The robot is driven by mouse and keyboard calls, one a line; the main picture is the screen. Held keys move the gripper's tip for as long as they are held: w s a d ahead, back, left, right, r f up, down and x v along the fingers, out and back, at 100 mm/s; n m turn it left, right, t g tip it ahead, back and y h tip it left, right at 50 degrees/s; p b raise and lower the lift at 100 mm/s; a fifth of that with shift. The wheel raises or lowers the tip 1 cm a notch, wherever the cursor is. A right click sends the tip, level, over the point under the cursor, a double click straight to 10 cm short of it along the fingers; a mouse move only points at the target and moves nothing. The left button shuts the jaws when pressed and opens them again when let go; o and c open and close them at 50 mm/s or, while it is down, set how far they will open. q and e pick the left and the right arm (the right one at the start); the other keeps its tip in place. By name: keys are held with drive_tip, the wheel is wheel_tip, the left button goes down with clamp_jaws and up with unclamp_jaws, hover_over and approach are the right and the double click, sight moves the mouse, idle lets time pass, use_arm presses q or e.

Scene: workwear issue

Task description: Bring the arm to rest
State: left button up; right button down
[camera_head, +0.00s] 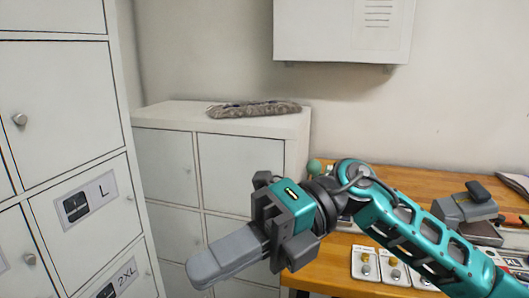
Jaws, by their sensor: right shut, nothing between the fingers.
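My right gripper (210,272) is in the lower middle of the head view, at the end of the teal arm that comes in from the right. Its grey fingers are shut together with nothing between them. They point down and to the left, in front of the low white cabinet (166,160), and appear apart from it. My left gripper is not in view.
White lockers with size labels (88,200) stand at the left. A folded patterned cloth (255,109) lies on the low cabinet. A wooden table (420,182) with several small items is at the right, partly behind my arm. A white box (340,30) hangs on the wall.

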drive_tip(key=w+d+m+t+y, duration=0.2)
drive_tip(key=w+m+t+y, duration=0.5)
drive_tip(key=m+y, duration=0.45)
drive_tip(key=w+d+f+m+t+h, duration=0.35)
drive_tip(key=f+m+t+h, duration=0.3)
drive_tip(key=m+t, duration=0.4)
drive_tip(key=w+d+f+m+t+h, duration=0.2)
drive_tip(key=d+f+m+t+h, duration=0.25)
drive_tip(key=f+m+t, duration=0.45)
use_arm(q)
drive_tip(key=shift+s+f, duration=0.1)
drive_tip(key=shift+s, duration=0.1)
use_arm(e)
drive_tip(key=s+d+f+m+g+h, duration=0.2)
drive_tip(key=s+d+f+m+h, duration=0.2)
drive_tip(key=f, duration=0.4)
drive_tip(key=s+d+f+m+g+h, duration=0.2)
drive_tip(key=s+d+f+m+h, duration=0.2)
drive_tip(key=f, duration=0.5)
drive_tip(key=s+d+f+m+g+h, duration=0.3)
drive_tip(key=s+f, duration=0.3)
drive_tip(key=f, duration=0.3)
drive_tip(key=shift+s+d+m+h, duration=0.15)
drive_tip(key=shift+d+m+h, duration=0.4)
drive_tip(key=shift+d, duration=0.25)
